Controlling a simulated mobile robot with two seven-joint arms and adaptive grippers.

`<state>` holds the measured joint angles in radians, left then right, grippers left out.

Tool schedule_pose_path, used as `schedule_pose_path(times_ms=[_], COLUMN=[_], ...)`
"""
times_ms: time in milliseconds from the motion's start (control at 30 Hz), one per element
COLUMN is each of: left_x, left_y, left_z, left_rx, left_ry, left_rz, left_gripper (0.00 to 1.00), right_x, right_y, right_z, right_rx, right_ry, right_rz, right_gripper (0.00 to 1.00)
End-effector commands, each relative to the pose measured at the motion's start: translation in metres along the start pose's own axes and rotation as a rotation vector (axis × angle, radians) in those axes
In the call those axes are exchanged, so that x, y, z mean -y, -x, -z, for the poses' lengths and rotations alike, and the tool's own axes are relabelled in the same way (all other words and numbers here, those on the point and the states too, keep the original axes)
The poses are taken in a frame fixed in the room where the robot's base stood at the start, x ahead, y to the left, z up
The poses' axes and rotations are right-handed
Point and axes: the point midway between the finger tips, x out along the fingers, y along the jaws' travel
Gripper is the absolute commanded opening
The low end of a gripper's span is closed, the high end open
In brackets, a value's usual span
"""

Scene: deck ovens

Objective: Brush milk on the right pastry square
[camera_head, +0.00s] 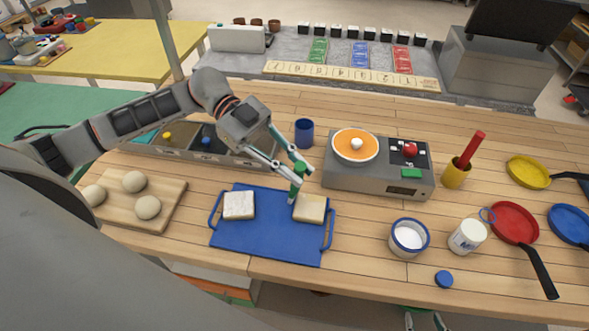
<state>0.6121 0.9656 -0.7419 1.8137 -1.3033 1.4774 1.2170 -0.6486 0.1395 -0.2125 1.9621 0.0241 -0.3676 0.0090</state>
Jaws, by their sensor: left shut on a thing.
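A blue tray (265,243) with two side handles lies on the wooden table. The left pastry square (239,205) is whitish and mottled. The right pastry square (310,208) is more cream-yellow. My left gripper (298,172) is shut on a green-handled brush (297,184), held tip down at the right square's upper left edge. Whether the bristles touch the square cannot be told. A blue-rimmed pot (408,239) holding white liquid stands right of the tray. My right gripper (425,320) shows partly at the bottom edge, below the table front, its fingers apart and empty.
A board (165,205) with dough balls lies left.

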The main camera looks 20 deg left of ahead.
Motion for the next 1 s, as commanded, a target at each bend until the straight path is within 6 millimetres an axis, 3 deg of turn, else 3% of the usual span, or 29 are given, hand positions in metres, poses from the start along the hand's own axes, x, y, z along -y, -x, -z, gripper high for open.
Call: schedule_pose_path(times_ms=[367, 1000], left_x=[0.0, -0.016], left_y=[0.003, 0.029], left_z=[-0.001, -0.01], left_rx=[0.0, 0.001], left_ry=[0.002, 0.003], left_rz=[0.0, 0.001], left_gripper=[0.0, 0.0], right_x=[0.0, 0.001], right_y=[0.0, -0.003], right_z=[-0.001, -0.004], right_rx=[0.0, -0.001], right_ry=[0.0, 0.0], right_rz=[0.0, 0.0], right_gripper=[0.4, 0.4])
